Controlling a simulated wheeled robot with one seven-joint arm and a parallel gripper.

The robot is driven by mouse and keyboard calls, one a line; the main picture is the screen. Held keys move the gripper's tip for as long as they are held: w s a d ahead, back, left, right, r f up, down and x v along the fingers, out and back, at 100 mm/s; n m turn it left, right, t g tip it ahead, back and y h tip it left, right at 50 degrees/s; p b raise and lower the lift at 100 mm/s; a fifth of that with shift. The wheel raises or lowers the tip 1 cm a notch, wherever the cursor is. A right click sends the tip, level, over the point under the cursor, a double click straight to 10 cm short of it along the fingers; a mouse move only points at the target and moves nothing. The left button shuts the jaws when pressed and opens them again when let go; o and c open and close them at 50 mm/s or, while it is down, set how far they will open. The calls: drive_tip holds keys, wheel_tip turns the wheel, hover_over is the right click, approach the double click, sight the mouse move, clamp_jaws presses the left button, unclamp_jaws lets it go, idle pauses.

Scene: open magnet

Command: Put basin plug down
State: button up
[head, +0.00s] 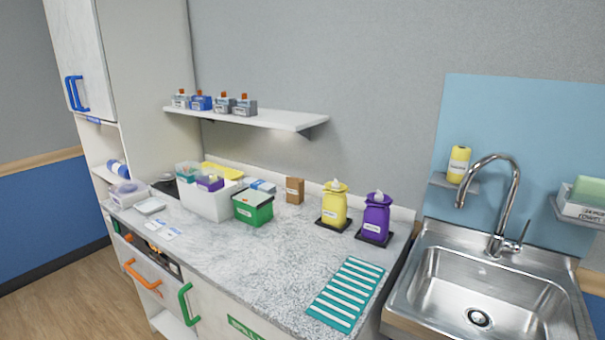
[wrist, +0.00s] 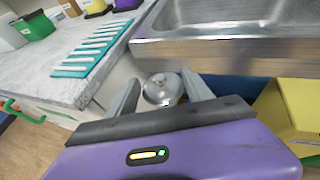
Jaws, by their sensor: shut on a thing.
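In the wrist view my gripper (wrist: 162,92) is shut on the basin plug (wrist: 162,89), a shiny round metal piece between the two grey fingers. It is held in the air in front of the counter and sink fronts, apart from both. The teal striped mat (head: 347,294) lies on the counter left of the sink; it also shows in the wrist view (wrist: 93,47). The steel sink (head: 480,289) has a round drain (head: 479,317) in its bowl. My gripper is not in the head view.
Yellow (head: 334,207) and purple (head: 375,219) dispensers stand on the counter behind the mat. A green box (head: 253,207) and white bin (head: 207,204) are further left. A tall tap (head: 512,190) rises behind the bowl. A yellow box (wrist: 292,112) is at right in the wrist view.

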drive_tip(key=s+a+f+n+y, duration=0.2)
drive_tip(key=s+a+f+y, duration=0.1)
drive_tip(key=s+f, duration=0.7)
wheel_tip(320, 180, down, 2)
drive_tip(key=shift+a+n, duration=0.15)
drive_tip(key=shift+n, duration=0.25)
